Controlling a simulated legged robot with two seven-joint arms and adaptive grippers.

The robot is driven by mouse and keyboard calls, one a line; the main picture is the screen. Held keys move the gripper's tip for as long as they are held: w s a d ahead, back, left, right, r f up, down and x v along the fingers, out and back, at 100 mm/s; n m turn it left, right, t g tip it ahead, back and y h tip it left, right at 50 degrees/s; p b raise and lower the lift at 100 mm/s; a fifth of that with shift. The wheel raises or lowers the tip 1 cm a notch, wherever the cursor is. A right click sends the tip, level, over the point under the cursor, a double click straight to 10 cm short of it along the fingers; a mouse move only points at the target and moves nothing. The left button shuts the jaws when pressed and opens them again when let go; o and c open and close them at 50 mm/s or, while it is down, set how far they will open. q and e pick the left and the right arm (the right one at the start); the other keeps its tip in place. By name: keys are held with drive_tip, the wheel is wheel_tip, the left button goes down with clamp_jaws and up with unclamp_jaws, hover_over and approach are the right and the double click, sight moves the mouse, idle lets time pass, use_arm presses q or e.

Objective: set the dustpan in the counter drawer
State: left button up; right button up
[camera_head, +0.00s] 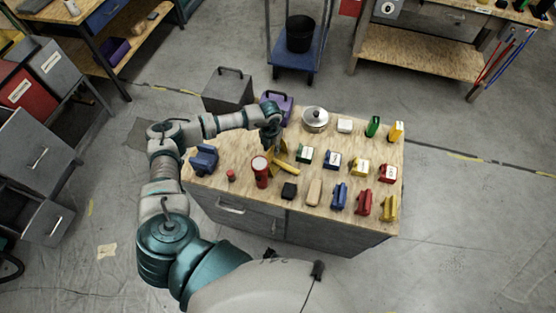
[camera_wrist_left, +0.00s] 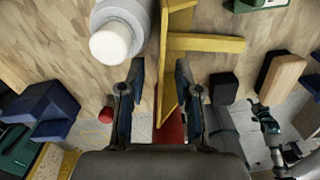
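A yellow piece (camera_head: 284,165), which looks like the dustpan, lies on the wooden counter top. In the left wrist view the yellow dustpan (camera_wrist_left: 205,43) has a flat part standing between my fingers. My left gripper (camera_head: 271,146) is over it; in the wrist view its fingers (camera_wrist_left: 158,95) are apart, one on either side of the yellow part, with a gap at the left finger. Contact at the right finger is unclear. The counter drawer (camera_head: 230,207) looks shut. A dark jointed arm part (camera_wrist_left: 268,128), perhaps my right one, shows at lower right; its fingers are unclear.
A red canister (camera_head: 261,172), a red knob (camera_head: 231,176) and a black block (camera_head: 289,190) are close by. A blue vise-like object (camera_head: 203,158) stands left, a pot (camera_head: 315,119) at the back. Several small coloured items fill the counter's right half.

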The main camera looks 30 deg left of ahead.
sight(275, 163)
use_arm(q)
drive_tip(key=shift+a+f, duration=0.1)
drive_tip(key=shift+f, duration=0.65)
drive_tip(key=shift+a+f, duration=0.1)
drive_tip(key=shift+f, duration=0.2)
drive_tip(key=shift+d, duration=0.3)
drive_tip(key=shift+a+f, duration=0.15)
drive_tip(key=shift+f, duration=0.1)
use_arm(e)
drive_tip(key=shift+s+f, duration=0.25)
drive_tip(key=shift+s, duration=0.05)
drive_tip(key=shift+a, duration=0.15)
use_arm(q)
clamp_jaws()
use_arm(e)
drive_tip(key=shift+a, duration=0.6)
